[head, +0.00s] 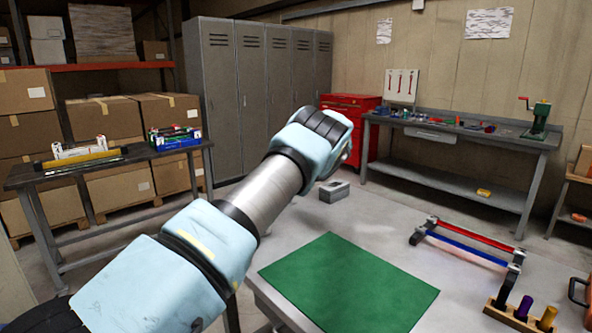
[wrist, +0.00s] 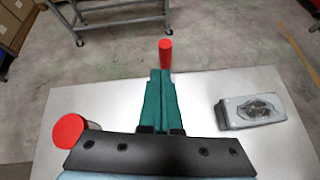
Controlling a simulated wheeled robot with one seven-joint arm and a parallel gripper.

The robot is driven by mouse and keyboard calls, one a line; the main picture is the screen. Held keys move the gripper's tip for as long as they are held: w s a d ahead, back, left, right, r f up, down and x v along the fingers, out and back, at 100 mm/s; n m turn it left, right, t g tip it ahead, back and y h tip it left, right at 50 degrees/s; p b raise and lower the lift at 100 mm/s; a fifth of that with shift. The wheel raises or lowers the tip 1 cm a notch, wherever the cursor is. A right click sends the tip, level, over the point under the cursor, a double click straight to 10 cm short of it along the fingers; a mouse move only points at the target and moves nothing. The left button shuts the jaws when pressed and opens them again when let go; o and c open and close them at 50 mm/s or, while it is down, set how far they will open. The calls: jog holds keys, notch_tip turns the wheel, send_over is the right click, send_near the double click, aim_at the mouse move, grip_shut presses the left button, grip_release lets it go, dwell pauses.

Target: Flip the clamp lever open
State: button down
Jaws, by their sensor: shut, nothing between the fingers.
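My gripper (wrist: 159,75) is shut and empty in the wrist view, its two green fingers lying side by side. A red upright cylinder (wrist: 165,53), which looks like the clamp lever's grip, stands just past the fingertips. I cannot tell whether the fingers touch it. The rest of the clamp is hidden behind the fingers and the dark bracket, so the lever's angle is unclear. In the head view my arm reaches over the grey table (head: 290,215), its wrist turned away. The fingers and the lever do not show there.
A grey box-like part (wrist: 255,110) lies on the table, also in the head view (head: 335,191). A red round-topped object (wrist: 68,130) stands left of my gripper. A green mat (head: 348,285) and a frame with red and blue bars (head: 468,237) lie nearer.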

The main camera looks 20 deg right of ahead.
notch_tip(320, 180, up, 7)
jog(key=s+b, duration=0.1)
jog(key=b, duration=0.1)
jog(key=shift+s+d+r, duration=0.2)
jog(key=shift+s, duration=0.15)
jog(key=s+a+f+n+g+h, duration=0.1)
jog(key=s+a+f+n+g, duration=0.15)
jog(key=a+n, duration=0.4)
jog(key=s+a+f+n+g, duration=0.1)
jog(key=s+a+n, duration=0.25)
jog(key=a, duration=0.65)
jog(key=s+a+f+n+g+h, duration=0.15)
jog(key=s+a+n, duration=0.3)
jog(key=a, duration=0.45)
jog(key=s+a+f+n+g, duration=0.1)
jog(key=s+a+n, duration=0.2)
jog(key=s+n, duration=0.3)
jog(key=s+a+f+n+g+h, duration=0.1)
jog(key=s+a+n, duration=0.3)
jog(key=s, duration=1.1)
jog(key=s+a+f+n+g+h, duration=0.1)
jog(key=s+a+f+n, duration=0.1)
jog(key=s+a+n, duration=0.2)
jog(key=s+n, duration=0.3)
jog(key=s, duration=0.3)
jog(key=shift+s+a+f+n+g, duration=0.15)
jog(key=shift+f+n+g, duration=0.15)
jog(key=shift+n+g, duration=0.1)
